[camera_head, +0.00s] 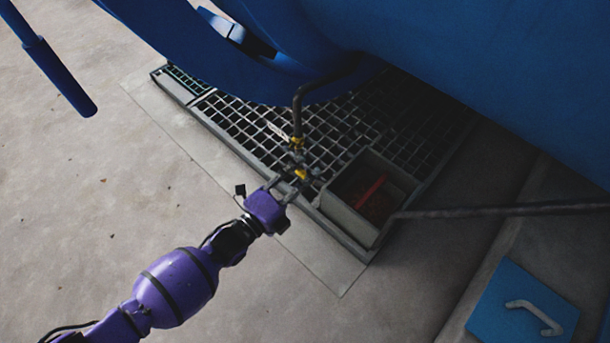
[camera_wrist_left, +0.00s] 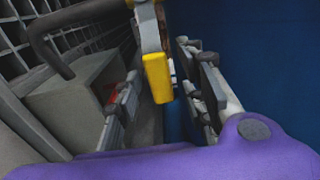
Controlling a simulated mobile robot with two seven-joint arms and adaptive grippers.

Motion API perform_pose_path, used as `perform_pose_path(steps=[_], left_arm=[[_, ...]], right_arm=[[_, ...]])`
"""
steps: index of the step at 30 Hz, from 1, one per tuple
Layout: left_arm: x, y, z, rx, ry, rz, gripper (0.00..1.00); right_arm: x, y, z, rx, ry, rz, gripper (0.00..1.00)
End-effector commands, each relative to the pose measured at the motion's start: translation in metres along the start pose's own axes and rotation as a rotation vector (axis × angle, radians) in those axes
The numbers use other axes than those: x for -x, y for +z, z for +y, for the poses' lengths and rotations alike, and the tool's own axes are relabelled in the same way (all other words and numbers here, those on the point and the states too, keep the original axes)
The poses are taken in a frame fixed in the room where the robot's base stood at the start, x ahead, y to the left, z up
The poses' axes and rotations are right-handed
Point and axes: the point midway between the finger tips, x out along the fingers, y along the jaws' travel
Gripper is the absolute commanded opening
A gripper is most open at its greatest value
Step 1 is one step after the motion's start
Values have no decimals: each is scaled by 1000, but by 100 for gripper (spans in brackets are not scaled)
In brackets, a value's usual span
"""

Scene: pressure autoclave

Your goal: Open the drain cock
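The drain cock (camera_head: 297,153) sits at the end of a dark bent pipe (camera_head: 298,103) that comes down from the big blue vessel. It has yellow parts, and its yellow lever (camera_head: 301,174) points toward my left gripper (camera_head: 290,184). In the left wrist view the yellow lever (camera_wrist_left: 158,78) hangs down from the metal valve body. My left gripper (camera_wrist_left: 163,98) is open there, with one finger on each side of the lever and visible gaps on both sides. My right gripper is in neither view.
A floor grate (camera_head: 240,122) lies under the vessel (camera_head: 480,60). A grey box (camera_head: 350,219) with something red inside stands right of the cock. A dark pipe (camera_head: 500,211) runs to the right. A blue panel with a grey handle (camera_head: 533,315) is at lower right. The concrete floor at left is clear.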

Motion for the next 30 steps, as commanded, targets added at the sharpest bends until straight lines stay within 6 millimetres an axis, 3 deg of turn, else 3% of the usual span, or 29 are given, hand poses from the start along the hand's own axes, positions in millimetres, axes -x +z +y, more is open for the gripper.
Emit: perform_pose_path(steps=[10,19,30], left_arm=[[-6,0,0,2,0,0,38],[-6,0,0,2,1,0,0],[-5,-1,-1,8,1,0,0]], right_arm=[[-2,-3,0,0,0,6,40],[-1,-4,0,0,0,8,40],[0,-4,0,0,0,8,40]])
